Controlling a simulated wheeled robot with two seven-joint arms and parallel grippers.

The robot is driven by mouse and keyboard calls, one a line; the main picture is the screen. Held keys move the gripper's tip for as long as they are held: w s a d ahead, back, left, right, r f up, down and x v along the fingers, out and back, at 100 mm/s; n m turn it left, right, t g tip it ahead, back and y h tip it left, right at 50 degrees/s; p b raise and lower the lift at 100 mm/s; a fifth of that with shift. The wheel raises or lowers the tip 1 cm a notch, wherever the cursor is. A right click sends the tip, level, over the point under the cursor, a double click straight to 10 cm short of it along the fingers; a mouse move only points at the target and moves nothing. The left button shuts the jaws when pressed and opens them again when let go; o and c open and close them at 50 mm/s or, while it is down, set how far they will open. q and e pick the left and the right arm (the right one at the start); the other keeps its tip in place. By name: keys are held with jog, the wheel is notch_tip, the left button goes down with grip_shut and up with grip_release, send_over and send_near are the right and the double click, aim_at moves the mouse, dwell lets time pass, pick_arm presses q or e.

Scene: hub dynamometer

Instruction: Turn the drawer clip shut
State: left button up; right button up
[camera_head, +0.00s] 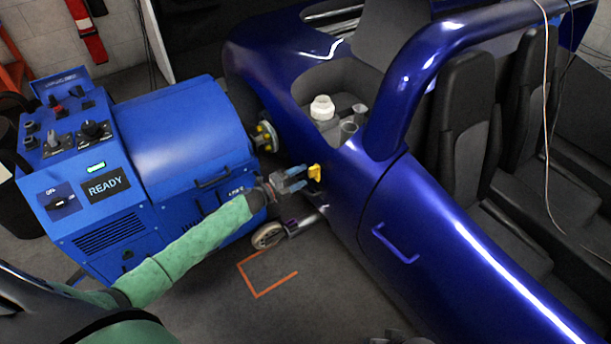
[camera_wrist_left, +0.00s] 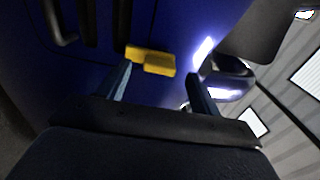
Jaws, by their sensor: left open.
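The yellow drawer clip (camera_head: 315,172) is on the side of the blue car body, just right of my left gripper. My left gripper (camera_head: 305,177) is open, its two blue-grey fingers pointing at the clip. In the left wrist view the clip (camera_wrist_left: 150,61) is a yellow two-part block ahead of the open fingers (camera_wrist_left: 159,71), closer to the left finger. I cannot tell whether a finger touches it. A small dark grey part (camera_head: 402,338) at the bottom edge may be my right gripper; its fingers are not clear.
The blue dynamometer cabinet (camera_head: 180,135) with a READY display (camera_head: 106,186) stands left of my left gripper. The car body (camera_head: 345,195) is close on the right, with a blue handle (camera_head: 395,245). Floor with orange marking (camera_head: 262,293) is clear.

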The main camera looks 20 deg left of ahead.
pick_arm(q)
jog(key=v, duration=0.4)
jog(key=shift+s+a+b, duration=0.25)
jog(key=shift+b, duration=0.1)
pick_arm(e)
jog(key=shift+a+f, duration=0.65)
jog(key=shift+f, duration=0.15)
jog(key=shift+w, duration=0.1)
